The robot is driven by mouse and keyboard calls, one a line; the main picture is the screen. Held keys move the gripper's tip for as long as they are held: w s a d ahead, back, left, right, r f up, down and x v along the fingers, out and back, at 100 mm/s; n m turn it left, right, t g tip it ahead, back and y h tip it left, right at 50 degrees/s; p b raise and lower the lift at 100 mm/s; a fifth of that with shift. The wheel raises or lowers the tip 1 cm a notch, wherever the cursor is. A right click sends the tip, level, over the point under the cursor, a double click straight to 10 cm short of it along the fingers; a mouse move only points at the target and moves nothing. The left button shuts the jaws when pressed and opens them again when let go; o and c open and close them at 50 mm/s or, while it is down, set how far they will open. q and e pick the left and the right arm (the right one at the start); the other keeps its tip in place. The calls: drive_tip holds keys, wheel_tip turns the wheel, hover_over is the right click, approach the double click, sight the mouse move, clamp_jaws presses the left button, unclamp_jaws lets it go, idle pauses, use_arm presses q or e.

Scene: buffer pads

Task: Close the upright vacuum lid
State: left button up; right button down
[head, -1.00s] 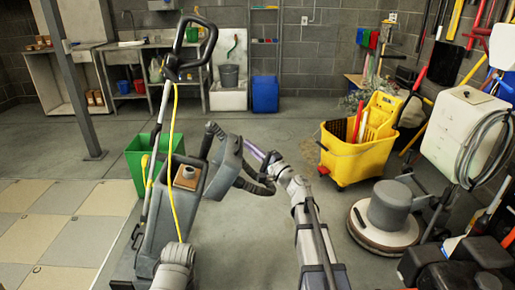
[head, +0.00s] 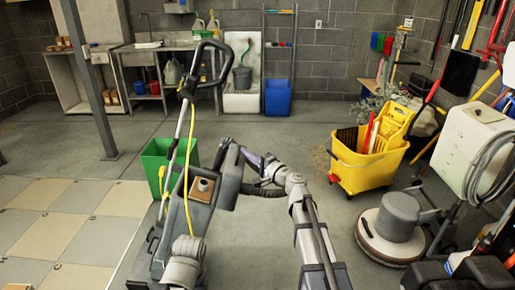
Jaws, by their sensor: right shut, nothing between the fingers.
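The upright vacuum (head: 172,240) stands left of centre, a grey machine with a tall looped handle (head: 205,62) and a yellow cord. Its dark grey lid (head: 230,178) stands open on the right side of the body, close beside a square opening with a brown inside (head: 203,187). My right gripper (head: 250,158) is shut and empty at the right side of the lid, near its upper part; its fingertips are small and partly hidden, so I cannot tell if they touch it. A link of my left arm shows at the bottom, but its gripper does not.
A green bin (head: 160,165) stands behind the vacuum. A yellow mop bucket (head: 370,165) and a grey floor machine (head: 390,225) stand at right. A grey post (head: 90,80) rises at left.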

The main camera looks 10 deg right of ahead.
drive_tip(key=a+r+p, duration=0.1)
drive_tip(key=w+a+r+n+g+p, duration=0.1)
drive_tip(key=a+p, duration=0.1)
drive_tip(key=a+r+n+h+p, duration=0.1)
drive_tip(key=a+p, duration=0.1)
drive_tip(key=shift+w+r, duration=0.2)
use_arm(q)
wheel_tip(320, 180, up, 12)
drive_tip(key=p, duration=0.5)
drive_tip(key=shift+r+p, duration=0.2)
drive_tip(key=shift+p, duration=0.15)
use_arm(e)
drive_tip(key=w+a+f+n+g+h, duration=0.2)
drive_tip(key=a+h, duration=0.1)
drive_tip(key=a, duration=0.6)
drive_tip(key=w+a+f+n+g+h, duration=0.2)
drive_tip(key=w+a+f, duration=0.1)
drive_tip(key=a, duration=0.7)
drive_tip(key=shift+w+a+n+g+h, duration=0.3)
drive_tip(key=shift+n+h, duration=0.1)
use_arm(q)
drive_tip(key=shift+r, duration=0.15)
use_arm(e)
drive_tip(key=shift+r, duration=0.1)
